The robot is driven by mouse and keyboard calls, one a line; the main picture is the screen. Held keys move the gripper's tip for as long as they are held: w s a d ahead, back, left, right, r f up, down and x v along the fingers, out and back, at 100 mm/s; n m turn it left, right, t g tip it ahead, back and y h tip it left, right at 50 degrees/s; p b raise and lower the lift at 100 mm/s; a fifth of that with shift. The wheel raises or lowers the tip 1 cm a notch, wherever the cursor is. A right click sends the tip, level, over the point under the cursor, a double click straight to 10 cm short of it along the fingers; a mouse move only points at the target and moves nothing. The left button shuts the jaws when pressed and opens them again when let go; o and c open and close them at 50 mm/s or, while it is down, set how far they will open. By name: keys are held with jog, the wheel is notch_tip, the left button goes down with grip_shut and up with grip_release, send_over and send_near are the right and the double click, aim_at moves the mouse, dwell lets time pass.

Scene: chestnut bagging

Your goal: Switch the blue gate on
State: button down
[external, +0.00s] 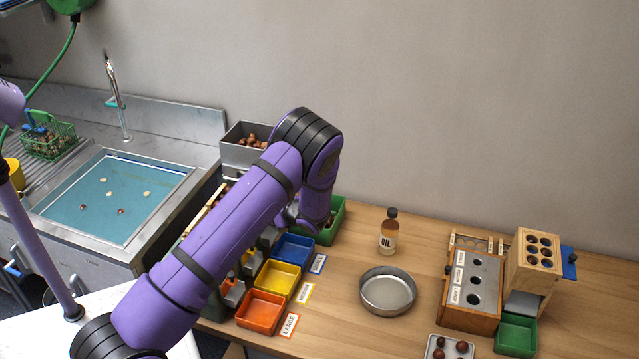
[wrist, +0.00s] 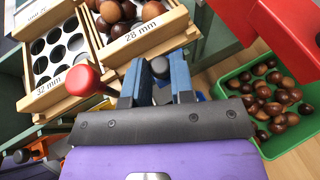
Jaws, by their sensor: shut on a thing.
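In the wrist view, my gripper (wrist: 156,88) has its two blue-grey fingers closed on a small dark grey rounded knob (wrist: 160,67), just in front of the wooden sieve frame marked 28 mm (wrist: 143,33). The lower part of whatever carries this knob is hidden by the gripper, so I cannot see the blue gate itself or its position. A red ball knob (wrist: 85,80) stands left of the fingers. In the external view my arm reaches over the sorter and hides the gripper. The blue bin (external: 293,250) sits at the sorter's front, below my wrist.
The yellow bin (external: 277,280) and orange bin (external: 262,310) line up beside the blue one. A green tray of chestnuts (wrist: 270,100) lies right of the gripper, under a red part (wrist: 285,28). The oil bottle (external: 389,232) and metal pan (external: 388,291) stand farther right.

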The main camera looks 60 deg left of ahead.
jog(key=shift+w+r, duration=0.1)
jog(key=shift+r, duration=0.1)
jog(key=c, duration=1)
grip_release()
jog(key=v, duration=1)
jog(key=shift+w+d+r, duration=0.1)
jog(key=shift+w+d, duration=0.05)
jog(key=shift+d, duration=0.25)
